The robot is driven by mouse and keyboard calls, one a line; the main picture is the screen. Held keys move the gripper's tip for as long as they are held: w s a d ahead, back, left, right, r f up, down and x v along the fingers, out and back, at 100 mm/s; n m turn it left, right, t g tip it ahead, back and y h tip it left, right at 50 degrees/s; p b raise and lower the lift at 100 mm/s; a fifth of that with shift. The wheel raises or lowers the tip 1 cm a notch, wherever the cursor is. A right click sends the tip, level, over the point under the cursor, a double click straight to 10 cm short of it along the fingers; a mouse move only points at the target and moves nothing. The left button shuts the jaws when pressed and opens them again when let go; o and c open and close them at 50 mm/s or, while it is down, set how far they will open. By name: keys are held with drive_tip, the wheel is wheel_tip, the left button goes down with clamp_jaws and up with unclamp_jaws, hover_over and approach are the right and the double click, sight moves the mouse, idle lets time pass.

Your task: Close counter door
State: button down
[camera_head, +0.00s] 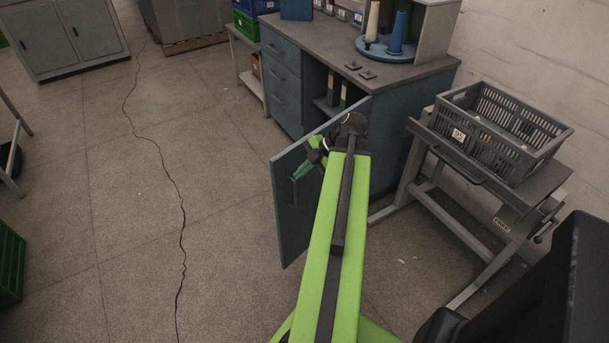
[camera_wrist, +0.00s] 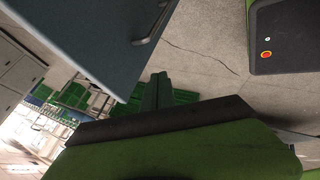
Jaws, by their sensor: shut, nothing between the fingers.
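The counter door (camera_head: 296,205) is a blue-grey panel that stands wide open, swung out from the counter (camera_head: 390,85) into the room. Its bar handle (camera_head: 294,191) is on the outer face near the free edge. My gripper (camera_head: 303,170) is shut and empty, at the upper part of the door close to the handle side. I cannot tell whether it touches the door. In the wrist view the door (camera_wrist: 95,35) fills the upper left with its handle (camera_wrist: 152,27), and my green fingers (camera_wrist: 157,92) are together below it, apart from the handle.
Drawers (camera_head: 282,80) stand left of the open cabinet, which holds dark binders (camera_head: 337,91). A trestle stand (camera_head: 485,190) with a grey crate (camera_head: 503,130) is to the right. The floor (camera_head: 150,225) left of the door is clear, with a long crack.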

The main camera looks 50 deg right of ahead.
drive_tip(key=shift+w+a+f+b, duration=0.15)
drive_tip(key=shift+w+f+b, duration=0.3)
drive_tip(key=shift+w, duration=0.6)
drive_tip(key=shift+w+a+f+b, duration=0.1)
drive_tip(key=shift+w+f+b, duration=0.1)
drive_tip(key=shift+w+f, duration=0.65)
drive_tip(key=shift+w+a+f+b, duration=0.15)
drive_tip(key=shift+w+f+b, duration=0.25)
drive_tip(key=shift+w, duration=0.8)
